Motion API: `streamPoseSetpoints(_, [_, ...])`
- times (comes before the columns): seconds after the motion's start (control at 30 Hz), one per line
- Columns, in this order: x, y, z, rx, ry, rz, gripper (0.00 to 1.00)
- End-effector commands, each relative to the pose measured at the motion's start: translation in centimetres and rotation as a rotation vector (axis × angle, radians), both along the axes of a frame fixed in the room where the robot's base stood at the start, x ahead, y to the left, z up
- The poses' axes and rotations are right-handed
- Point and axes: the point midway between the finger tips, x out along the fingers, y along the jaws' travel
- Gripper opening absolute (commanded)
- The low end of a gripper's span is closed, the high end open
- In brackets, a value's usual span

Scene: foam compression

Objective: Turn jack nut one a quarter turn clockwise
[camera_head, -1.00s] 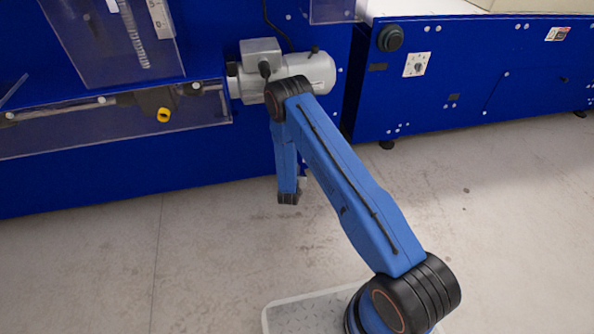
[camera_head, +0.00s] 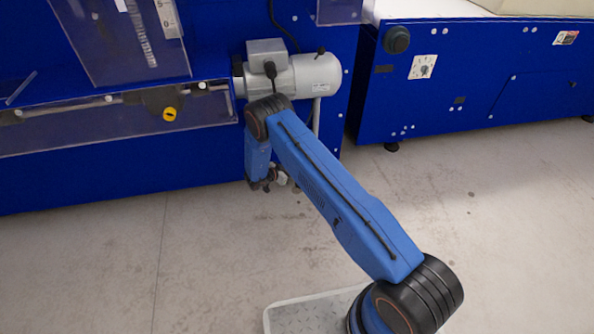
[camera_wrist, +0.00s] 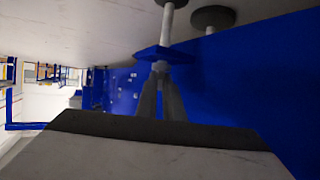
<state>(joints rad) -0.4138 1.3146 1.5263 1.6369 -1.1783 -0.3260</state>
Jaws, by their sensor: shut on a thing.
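In the wrist view a blue flat-sided nut (camera_wrist: 166,52) sits on a light grey rod (camera_wrist: 168,22) that runs to a dark round foot. The grey fingers of my gripper (camera_wrist: 161,72) meet the nut's near edge and are shut on it. How far the jaws reach around the nut is hard to tell. The nut cannot be made out there.
A second dark round foot (camera_wrist: 213,16) is close beside the rod in the wrist view. In the head view a grey motor (camera_head: 310,78) is above my wrist. A second blue machine (camera_head: 470,90) stands at the right. The concrete floor (camera_head: 120,260) in front is clear.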

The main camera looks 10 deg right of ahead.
Motion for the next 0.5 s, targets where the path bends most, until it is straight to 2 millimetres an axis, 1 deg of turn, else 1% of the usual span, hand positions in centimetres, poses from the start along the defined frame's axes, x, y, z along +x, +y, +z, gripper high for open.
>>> streamPoseSetpoints(0.2, [0.24, 0.09, -0.01, 0.0, -0.001, -0.069, 0.0])
streamPoseSetpoints(0.5, [0.29, 0.09, 0.01, 0.001, -0.001, -0.093, 0.0])
